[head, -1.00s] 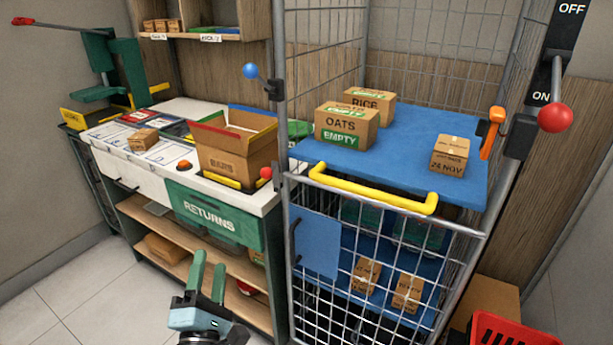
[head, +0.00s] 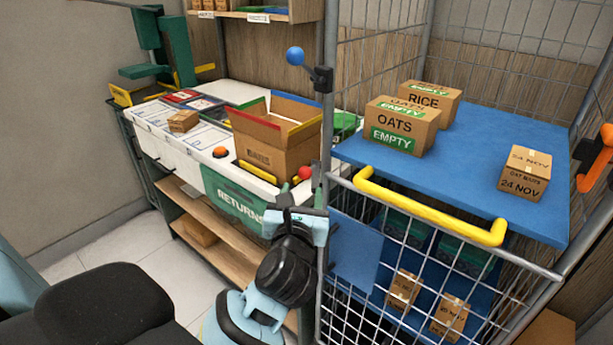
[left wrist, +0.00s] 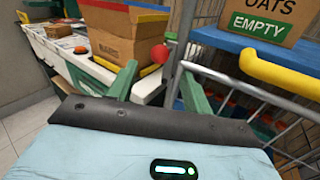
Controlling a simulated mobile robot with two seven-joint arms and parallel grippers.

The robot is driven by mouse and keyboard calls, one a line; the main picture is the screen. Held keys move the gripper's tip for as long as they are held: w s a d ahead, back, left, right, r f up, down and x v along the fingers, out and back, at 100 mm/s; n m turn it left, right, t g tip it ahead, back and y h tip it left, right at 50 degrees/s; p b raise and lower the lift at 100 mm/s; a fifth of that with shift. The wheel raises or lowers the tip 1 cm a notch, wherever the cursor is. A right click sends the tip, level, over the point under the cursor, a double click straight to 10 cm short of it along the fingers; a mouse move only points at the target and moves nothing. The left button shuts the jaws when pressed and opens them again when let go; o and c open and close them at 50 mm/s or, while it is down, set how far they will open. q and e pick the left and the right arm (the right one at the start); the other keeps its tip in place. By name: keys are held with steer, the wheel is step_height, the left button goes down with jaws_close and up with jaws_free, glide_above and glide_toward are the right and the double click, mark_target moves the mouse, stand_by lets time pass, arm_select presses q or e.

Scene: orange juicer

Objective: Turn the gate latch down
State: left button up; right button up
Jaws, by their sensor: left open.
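A red knob (head: 305,172) sits low on the left post of the wire cage, at the gate's upper left corner. It also shows in the left wrist view (left wrist: 159,54). A lever with a blue knob (head: 295,57) is fixed higher on the same post and points up and left. Which of the two is the gate latch I cannot tell for sure. My left gripper (head: 302,190) is open, its green fingers just below the red knob. In the left wrist view the knob appears between and beyond the fingers (left wrist: 156,80), apparently without contact. My right gripper is not in view.
The wire gate (head: 390,270) has a yellow handle (head: 430,210). Behind it, a blue shelf (head: 480,160) holds several boxes. Left of the post is a counter (head: 150,125) with an open cardboard box (head: 275,140). An orange handle (head: 597,158) is at the right edge.

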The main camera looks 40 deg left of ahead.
mark_target(304, 177)
arm_select(q)
steer(key=x, duration=0.6)
steer(key=shift+w+a, duration=0.15)
steer(key=shift+w, duration=0.1)
steer(key=shift+c, duration=0.4)
jaws_close()
